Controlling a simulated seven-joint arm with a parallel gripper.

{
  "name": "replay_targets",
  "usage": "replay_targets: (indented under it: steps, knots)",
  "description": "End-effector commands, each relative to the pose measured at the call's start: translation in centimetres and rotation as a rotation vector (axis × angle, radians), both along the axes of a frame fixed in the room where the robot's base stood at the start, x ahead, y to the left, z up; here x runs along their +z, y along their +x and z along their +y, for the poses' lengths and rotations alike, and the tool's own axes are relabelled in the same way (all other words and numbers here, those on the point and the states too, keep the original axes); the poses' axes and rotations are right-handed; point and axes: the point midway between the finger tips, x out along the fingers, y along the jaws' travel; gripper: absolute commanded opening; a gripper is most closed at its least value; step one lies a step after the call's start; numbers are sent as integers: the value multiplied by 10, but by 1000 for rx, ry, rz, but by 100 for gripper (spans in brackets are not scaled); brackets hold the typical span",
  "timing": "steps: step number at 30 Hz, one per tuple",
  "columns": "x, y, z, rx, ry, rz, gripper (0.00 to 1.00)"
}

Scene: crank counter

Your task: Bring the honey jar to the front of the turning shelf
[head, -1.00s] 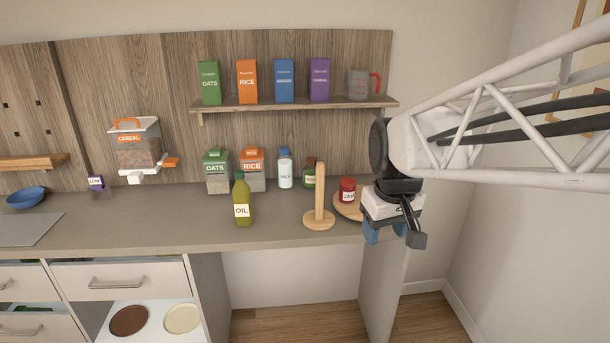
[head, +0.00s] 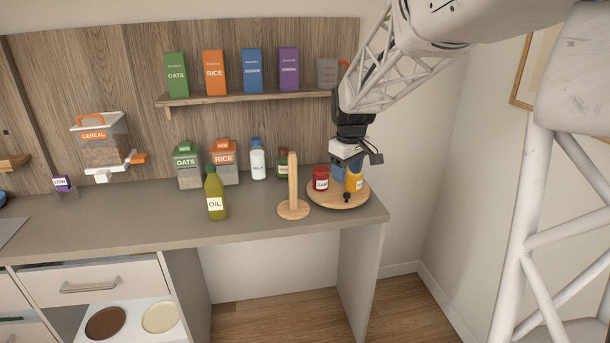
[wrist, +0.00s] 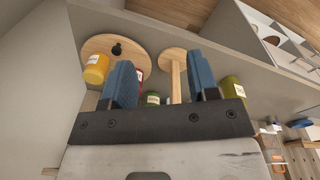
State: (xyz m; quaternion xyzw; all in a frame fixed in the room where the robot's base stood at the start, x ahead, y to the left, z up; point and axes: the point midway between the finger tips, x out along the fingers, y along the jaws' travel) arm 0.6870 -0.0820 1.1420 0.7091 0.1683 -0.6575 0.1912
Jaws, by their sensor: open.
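The turning shelf (head: 325,200) is a round wooden disc at the counter's right end, with a black knob (head: 347,197) near its front rim. A yellow-orange jar (head: 355,184), probably the honey jar though its label is unreadable, stands on the right side of the disc. A red jam jar (head: 321,183) stands to its left. My gripper (head: 346,168) is over the disc, partly hidden behind the yellow jar. In the wrist view my gripper (wrist: 160,62) has its blue fingers wide apart, with the yellow jar (wrist: 96,70) outside the left finger and the knob (wrist: 116,49) beyond it.
A wooden post on a round base (head: 293,208) stands just left of the disc. An oil bottle (head: 215,195), a milk bottle (head: 257,160) and a small green jar (head: 283,166) stand further left. A wall shelf (head: 240,97) with boxes hangs above. The counter front is clear.

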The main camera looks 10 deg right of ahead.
Motion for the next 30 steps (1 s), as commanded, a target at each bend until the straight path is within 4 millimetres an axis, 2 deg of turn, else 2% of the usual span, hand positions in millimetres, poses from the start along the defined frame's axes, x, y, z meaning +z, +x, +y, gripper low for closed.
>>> replay_targets:
  steps: [3, 18, 24, 30]
  knots:
    - [-13, 28, -10, 36, -1, 13, 54]
    - [-74, 133, -51, 196, -2, 60, 54]
    - [-98, 164, -65, 250, 0, 73, 54]
    - [-110, 178, -72, 276, 1, 79, 54]
